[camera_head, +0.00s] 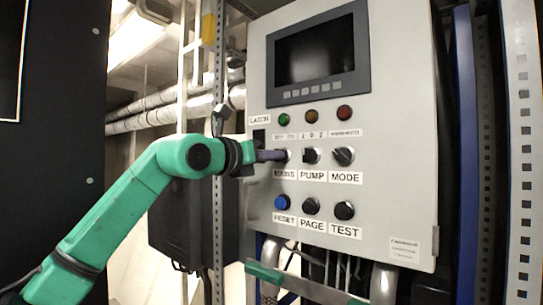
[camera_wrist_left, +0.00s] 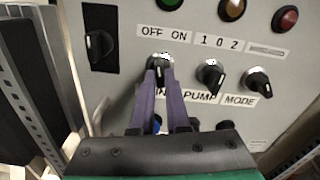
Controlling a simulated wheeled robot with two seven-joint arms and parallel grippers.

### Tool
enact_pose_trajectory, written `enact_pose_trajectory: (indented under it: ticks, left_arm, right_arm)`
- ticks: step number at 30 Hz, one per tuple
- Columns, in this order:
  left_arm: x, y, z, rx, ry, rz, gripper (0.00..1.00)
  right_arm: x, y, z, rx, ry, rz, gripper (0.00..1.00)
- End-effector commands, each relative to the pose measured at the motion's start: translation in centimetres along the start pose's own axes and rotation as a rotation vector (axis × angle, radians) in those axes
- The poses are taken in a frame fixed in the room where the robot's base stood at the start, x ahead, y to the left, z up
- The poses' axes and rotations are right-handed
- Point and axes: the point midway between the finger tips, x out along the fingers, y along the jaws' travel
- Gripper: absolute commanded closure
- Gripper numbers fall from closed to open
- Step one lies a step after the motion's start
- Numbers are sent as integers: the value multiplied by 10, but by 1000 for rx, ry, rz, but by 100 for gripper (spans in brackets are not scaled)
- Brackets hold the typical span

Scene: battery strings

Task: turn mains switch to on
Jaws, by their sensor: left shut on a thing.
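The mains switch (camera_head: 286,155) is a dark rotary knob on the grey control panel, above the MAINS label (camera_head: 284,175). My left gripper (camera_head: 277,156) reaches it from the left and is shut on it. In the left wrist view the two purple fingers (camera_wrist_left: 159,76) close around the mains knob (camera_wrist_left: 160,60), below the OFF and ON marks (camera_wrist_left: 166,34). The fingers hide much of the knob, so I cannot tell its exact angle. My right gripper is not in view.
The pump knob (camera_head: 311,156) and mode knob (camera_head: 343,156) sit close to the right. A blue reset button (camera_head: 281,202) and two black buttons are below. A black latch knob (camera_wrist_left: 100,45) is to the left. Lamps and a dark screen (camera_head: 316,52) are above.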

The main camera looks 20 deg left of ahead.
Motion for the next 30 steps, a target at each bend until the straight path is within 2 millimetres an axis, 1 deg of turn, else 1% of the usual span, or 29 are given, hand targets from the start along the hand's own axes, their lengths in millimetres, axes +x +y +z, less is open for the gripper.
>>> enact_pose_trajectory:
  ticks: [21, 30]
  left_arm:
    - [0, 1, 3, 674, -2, 1, 100]
    - [0, 1, 3, 895, -3, 1, 100]
  right_arm:
    - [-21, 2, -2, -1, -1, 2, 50]
    - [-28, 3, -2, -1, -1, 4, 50]
